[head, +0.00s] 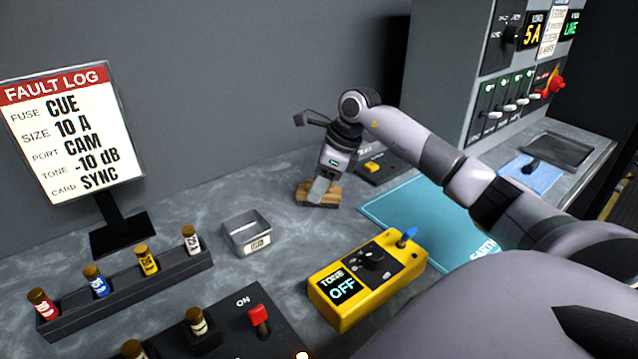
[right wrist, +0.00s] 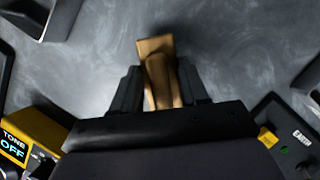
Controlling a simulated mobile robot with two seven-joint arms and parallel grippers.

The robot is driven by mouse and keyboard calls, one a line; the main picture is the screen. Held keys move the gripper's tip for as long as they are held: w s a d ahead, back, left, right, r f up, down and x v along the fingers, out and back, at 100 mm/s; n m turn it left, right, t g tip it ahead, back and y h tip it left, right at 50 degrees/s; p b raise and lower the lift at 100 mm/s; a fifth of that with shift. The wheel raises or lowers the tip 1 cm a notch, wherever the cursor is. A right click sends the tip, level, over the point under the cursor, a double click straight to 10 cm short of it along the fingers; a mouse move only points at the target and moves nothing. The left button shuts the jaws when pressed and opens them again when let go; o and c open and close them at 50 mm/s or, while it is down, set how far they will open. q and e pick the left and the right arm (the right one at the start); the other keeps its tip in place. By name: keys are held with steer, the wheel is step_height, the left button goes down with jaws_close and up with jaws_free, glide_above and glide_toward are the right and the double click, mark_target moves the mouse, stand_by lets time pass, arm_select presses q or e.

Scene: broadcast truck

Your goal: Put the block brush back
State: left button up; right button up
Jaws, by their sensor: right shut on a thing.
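The block brush (head: 306,196) is a small brown wooden block near the middle of the grey worktop in the head view. My right gripper (head: 321,189) points down and is shut on it. In the right wrist view the brush (right wrist: 155,48) sits between the two dark fingers of the right gripper (right wrist: 160,88) and sticks out beyond them. I cannot tell whether the brush touches the worktop or hangs just above it. Its underside is hidden. My left gripper is in neither view.
A small grey metal tray (head: 240,241) stands left of the brush, and a yellow tone box (head: 335,306) stands in front. A teal mat (head: 400,220) lies to the right. A fuse rack (head: 120,303) and fault log sign (head: 75,125) are at left. Bare worktop surrounds the brush.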

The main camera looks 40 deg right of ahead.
steer(key=shift+f, duration=0.15)
steer(key=o, duration=0.9)
steer(key=shift+o, duration=0.2)
steer(key=v, duration=1.2)
steer(key=shift+r, duration=0.2)
